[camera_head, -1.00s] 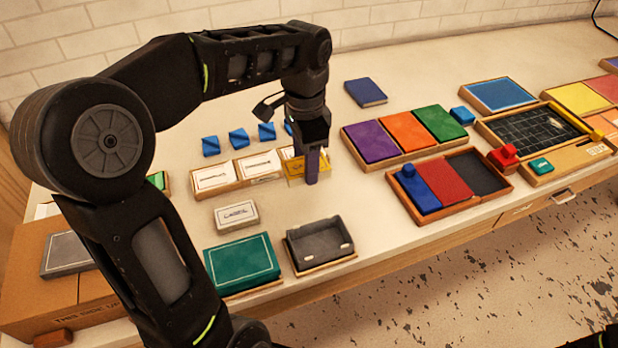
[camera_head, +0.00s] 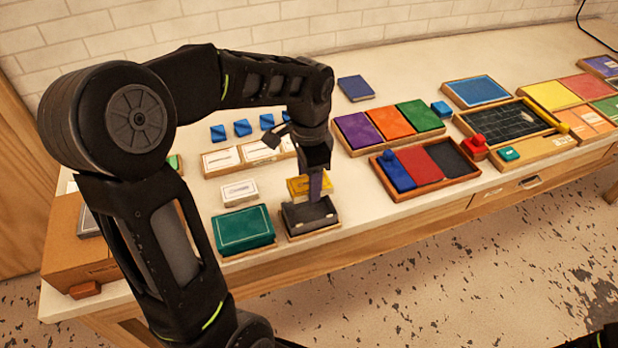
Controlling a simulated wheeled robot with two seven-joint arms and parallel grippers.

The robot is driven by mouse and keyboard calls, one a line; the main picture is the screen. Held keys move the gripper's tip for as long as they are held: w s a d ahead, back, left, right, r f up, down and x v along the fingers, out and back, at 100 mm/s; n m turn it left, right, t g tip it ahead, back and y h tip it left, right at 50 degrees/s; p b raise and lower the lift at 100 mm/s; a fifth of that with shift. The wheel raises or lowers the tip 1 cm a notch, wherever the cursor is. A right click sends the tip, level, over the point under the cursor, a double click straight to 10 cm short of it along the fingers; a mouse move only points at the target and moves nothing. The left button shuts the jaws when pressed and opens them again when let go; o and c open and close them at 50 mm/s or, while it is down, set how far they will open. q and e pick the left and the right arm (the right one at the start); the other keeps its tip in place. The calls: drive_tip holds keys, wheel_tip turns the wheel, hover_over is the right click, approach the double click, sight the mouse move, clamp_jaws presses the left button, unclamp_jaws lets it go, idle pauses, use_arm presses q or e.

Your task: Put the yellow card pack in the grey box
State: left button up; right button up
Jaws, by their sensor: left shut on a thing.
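The yellow card pack (camera_head: 298,187) is in the jaws of my left gripper (camera_head: 315,185), which points down. A finger covers part of the pack's right side. The grey box (camera_head: 318,226) is small and open-topped and sits near the table's front edge. In the picture, the pack and fingertips are at the box's back rim. I cannot tell whether the pack's lower edge is above the opening or inside it. My right gripper is not in view.
A green box (camera_head: 243,229) stands just left of the grey box. A white card pack (camera_head: 239,193) lies behind it. A wooden tray with blue, red and black sections (camera_head: 428,166) is to the right. Blue blocks (camera_head: 242,127) stand behind. The table's front edge (camera_head: 340,235) is close.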

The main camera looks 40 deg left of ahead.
use_arm(q)
drive_tip(key=shift+f+b, duration=2.2)
drive_tip(key=shift+f, duration=0.7)
drive_tip(key=o, duration=1.5)
wheel_tip(320, 180, up, 8)
drive_tip(key=shift+f+b, duration=0.1)
drive_tip(key=shift+b, duration=0.3)
